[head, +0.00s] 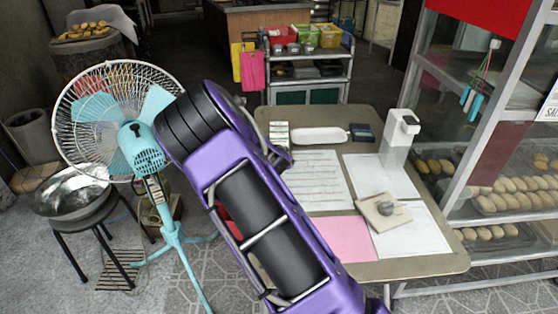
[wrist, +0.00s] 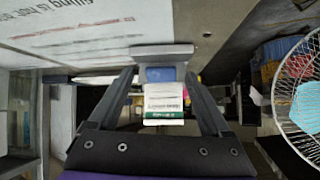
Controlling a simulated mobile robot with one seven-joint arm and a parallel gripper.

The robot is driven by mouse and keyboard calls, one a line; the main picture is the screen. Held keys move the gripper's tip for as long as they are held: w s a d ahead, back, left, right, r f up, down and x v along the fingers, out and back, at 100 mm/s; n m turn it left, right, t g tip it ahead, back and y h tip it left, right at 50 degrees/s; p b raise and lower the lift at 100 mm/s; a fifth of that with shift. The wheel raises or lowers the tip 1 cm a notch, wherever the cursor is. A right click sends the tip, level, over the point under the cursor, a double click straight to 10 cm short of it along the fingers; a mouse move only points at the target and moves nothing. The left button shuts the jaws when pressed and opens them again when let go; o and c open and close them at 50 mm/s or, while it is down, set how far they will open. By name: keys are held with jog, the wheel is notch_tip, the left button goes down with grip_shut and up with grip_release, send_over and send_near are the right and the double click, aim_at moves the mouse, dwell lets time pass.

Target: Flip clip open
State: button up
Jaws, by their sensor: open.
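A grey bar-shaped piece (wrist: 165,49), which looks like the clip, lies at the edge of a white printed sheet (wrist: 75,30) in the wrist view. Whether it is flat or raised is hard to tell. My gripper (wrist: 161,78) is open, with a finger on each side and its tips close to the bar's ends; contact cannot be told. A blue block and a white-and-green box (wrist: 163,105) show between the fingers.
The table (head: 430,262) also bears a pink sheet (head: 342,238), white sheets, a white dispenser (head: 400,140), a small box (head: 279,134) and a dark blue box (head: 361,132). A turquoise fan (head: 140,140) stands left. A glass case of buns stands right.

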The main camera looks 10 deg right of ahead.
jog(key=p+v, duration=0.2)
jog(key=v, duration=1.5)
jog(key=shift+s+p, duration=0.25)
jog(key=shift+p, duration=0.1)
